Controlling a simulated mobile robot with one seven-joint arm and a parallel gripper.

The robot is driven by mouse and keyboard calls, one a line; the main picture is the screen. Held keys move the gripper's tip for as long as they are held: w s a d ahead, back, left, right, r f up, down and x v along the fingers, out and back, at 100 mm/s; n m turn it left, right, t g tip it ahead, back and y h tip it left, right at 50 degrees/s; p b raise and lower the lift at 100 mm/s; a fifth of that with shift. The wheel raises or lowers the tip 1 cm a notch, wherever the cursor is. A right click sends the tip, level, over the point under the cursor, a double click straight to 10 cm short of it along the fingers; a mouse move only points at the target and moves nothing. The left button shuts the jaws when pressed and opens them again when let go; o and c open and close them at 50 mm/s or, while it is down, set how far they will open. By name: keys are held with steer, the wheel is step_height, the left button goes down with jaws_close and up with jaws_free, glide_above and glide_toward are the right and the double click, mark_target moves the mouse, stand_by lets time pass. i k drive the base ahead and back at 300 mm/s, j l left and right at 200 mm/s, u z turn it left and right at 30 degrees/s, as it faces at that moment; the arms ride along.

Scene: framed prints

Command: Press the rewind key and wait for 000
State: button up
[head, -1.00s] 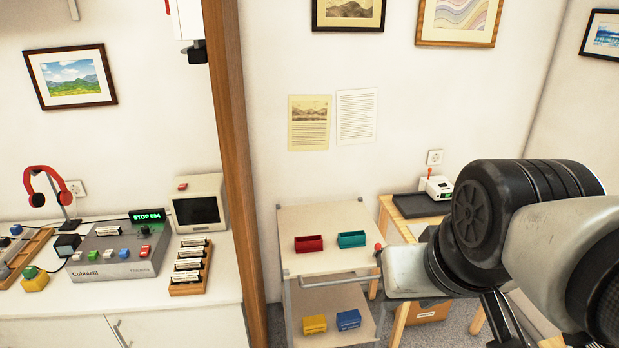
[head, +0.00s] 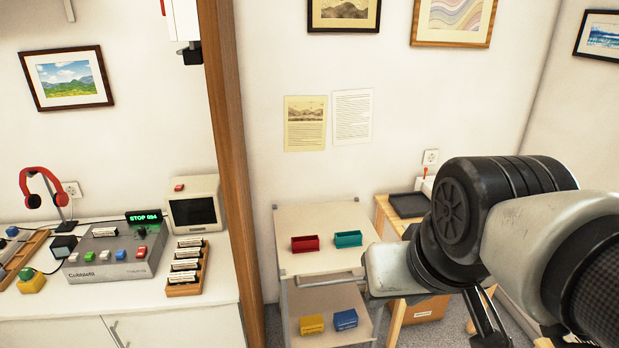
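The grey tape deck (head: 118,268) stands on the white counter at the left. Its keys form a row: white, blue, green and a red key (head: 141,251) among them; their labels are too small to read. The green display (head: 143,217) on the deck seems to read STOP 094; the middle digits are blurred. My arm crosses the right side, far from the deck. Slim dark parts at the bottom, seemingly my gripper (head: 486,322), show only partly behind the arm; its fingertips cannot be made out.
Red headphones (head: 45,186), a small monitor (head: 194,204) and a wooden rack of cassettes (head: 186,269) stand around the deck. A wooden post (head: 232,170) separates the counter from a two-shelf trolley (head: 325,215) with coloured bins. A wooden table (head: 384,213) stands behind my arm.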

mark_target(75, 257)
steer(key=u, duration=1.4)
steer(key=i+u, duration=0.15)
steer(key=i, duration=0.3)
steer(key=i+l+u, duration=0.15)
steer(key=i, duration=0.25)
